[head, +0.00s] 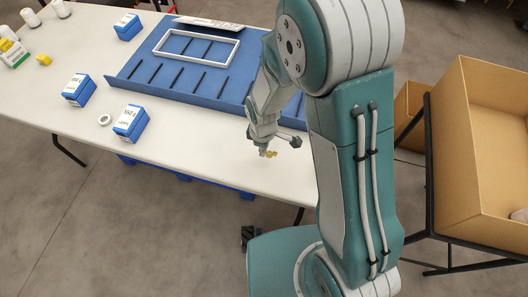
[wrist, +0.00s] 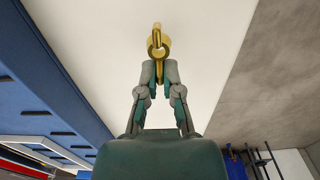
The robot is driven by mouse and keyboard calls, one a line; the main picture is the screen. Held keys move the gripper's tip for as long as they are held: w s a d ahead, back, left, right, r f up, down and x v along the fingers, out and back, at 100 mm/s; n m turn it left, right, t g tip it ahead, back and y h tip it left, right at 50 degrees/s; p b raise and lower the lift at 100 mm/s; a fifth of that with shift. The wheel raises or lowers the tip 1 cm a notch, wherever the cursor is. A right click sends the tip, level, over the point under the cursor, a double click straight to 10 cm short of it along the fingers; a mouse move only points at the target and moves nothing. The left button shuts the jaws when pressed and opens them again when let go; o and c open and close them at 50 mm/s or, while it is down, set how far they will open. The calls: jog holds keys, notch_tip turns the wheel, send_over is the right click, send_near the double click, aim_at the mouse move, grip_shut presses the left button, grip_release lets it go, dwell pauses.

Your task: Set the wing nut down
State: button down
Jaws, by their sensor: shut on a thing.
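The wing nut (wrist: 158,45) is brass-yellow and sits between my fingertips in the wrist view. My gripper (wrist: 158,68) is shut on it, with the nut's loops sticking out past the tips. I cannot tell whether the nut touches the table top.
A blue slotted tray (head: 140,85) with a white frame (head: 196,46) lies behind my gripper. Blue boxes (head: 131,122) and a white ring (head: 105,120) stand to the left. A cardboard box (head: 470,150) is at right. The table around the nut is clear.

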aim_at(263, 158)
jog(key=f, duration=0.3)
jog(key=shift+w+f, duration=0.1)
jog(key=shift+w, duration=0.2)
jog(key=shift+d+f, duration=0.1)
jog(key=shift+f, duration=0.2)
jog(key=shift+d, duration=0.2)
jog(key=shift+a+f, duration=0.1)
jog(key=c, duration=0.8)
grip_release()
jog(key=shift+a, duration=0.2)
jog(key=shift+d, duration=0.15)
